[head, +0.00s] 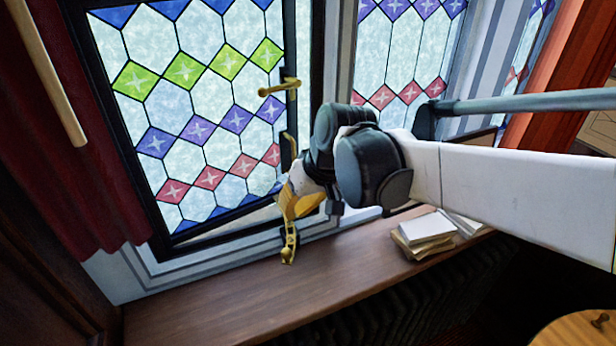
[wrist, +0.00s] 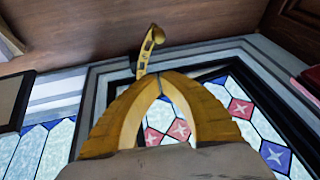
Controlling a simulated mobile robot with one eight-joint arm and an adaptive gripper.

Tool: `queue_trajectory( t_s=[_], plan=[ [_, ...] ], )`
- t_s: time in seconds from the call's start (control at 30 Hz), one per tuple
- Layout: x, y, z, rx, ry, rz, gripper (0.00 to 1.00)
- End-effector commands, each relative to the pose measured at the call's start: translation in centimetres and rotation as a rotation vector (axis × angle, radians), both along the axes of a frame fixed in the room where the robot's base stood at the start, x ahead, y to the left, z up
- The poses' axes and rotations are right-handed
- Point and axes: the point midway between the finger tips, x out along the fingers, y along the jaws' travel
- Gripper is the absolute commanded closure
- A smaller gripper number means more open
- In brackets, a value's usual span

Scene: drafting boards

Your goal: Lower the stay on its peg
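The brass stay (head: 290,240), a narrow bar with holes and a knobbed end, shows at the foot of the leaded window, over the sill. In the wrist view the stay (wrist: 149,52) stands out just beyond my fingertips, its curled end pointing away. My gripper (head: 297,207) has yellow fingers and is beside the stay at the window's lower right corner. In the wrist view the tips of my gripper (wrist: 162,76) meet, with the stay's near part hidden behind the left tip. No grip on the stay shows. I cannot make out the peg.
The window casement (head: 200,110) with coloured panes has a brass handle (head: 279,88). Books (head: 426,232) lie on the wooden sill (head: 230,292), right of my gripper. A dark red curtain (head: 85,190) hangs at the left. The sill's left part is clear.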

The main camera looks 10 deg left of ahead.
Motion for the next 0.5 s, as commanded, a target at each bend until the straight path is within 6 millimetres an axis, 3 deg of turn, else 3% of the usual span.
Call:
queue_trajectory(
  t_s=[0.27, 0.5],
  plan=[
    [1.3, 2.1, -5.3, 0.0, 0.0, 0.0, 1.0],
    [-0.1, 1.6, -8.1, 0.0, 0.0, 0.0, 1.0]
  ],
)
